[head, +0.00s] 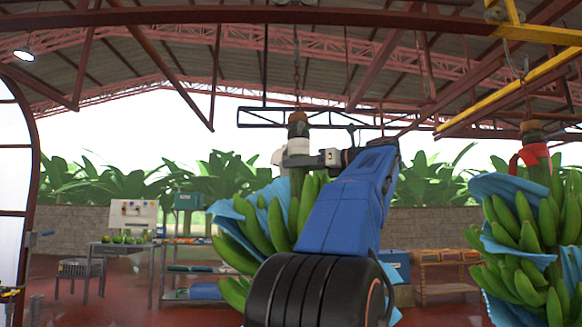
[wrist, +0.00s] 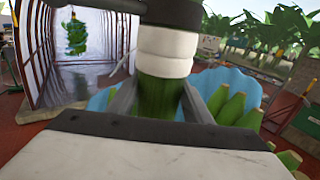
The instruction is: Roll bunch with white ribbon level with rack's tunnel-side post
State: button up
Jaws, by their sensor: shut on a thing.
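The bunch with white ribbon (head: 262,222) hangs from the overhead rail, its green fruit partly wrapped in blue sheet. The white ribbon (head: 298,146) circles its stem and shows large in the wrist view (wrist: 165,48). My gripper (head: 318,160) is shut on the green stem just below the ribbon; in the wrist view one finger lies on each side of the stem (wrist: 160,96). My blue arm hides part of the bunch. A shelved stand that may be the rack (head: 196,268) is behind at left; I cannot clearly pick out its tunnel-side post.
A bunch with red ribbon (head: 532,155) hangs at the right. The arched tunnel edge (head: 35,150) is at far left; the wrist view shows the tunnel (wrist: 88,62) with another bunch (wrist: 75,36) inside. A table (head: 118,244) bears green fruit. Open red floor lies at front left.

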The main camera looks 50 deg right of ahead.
dwell(0.3)
jog(key=o, duration=1.5)
jog(key=shift+s, duration=0.15)
jog(key=s, duration=0.5)
jog(key=s+d, duration=0.1)
jog(key=s, duration=1.1)
jog(key=shift+d, duration=0.2)
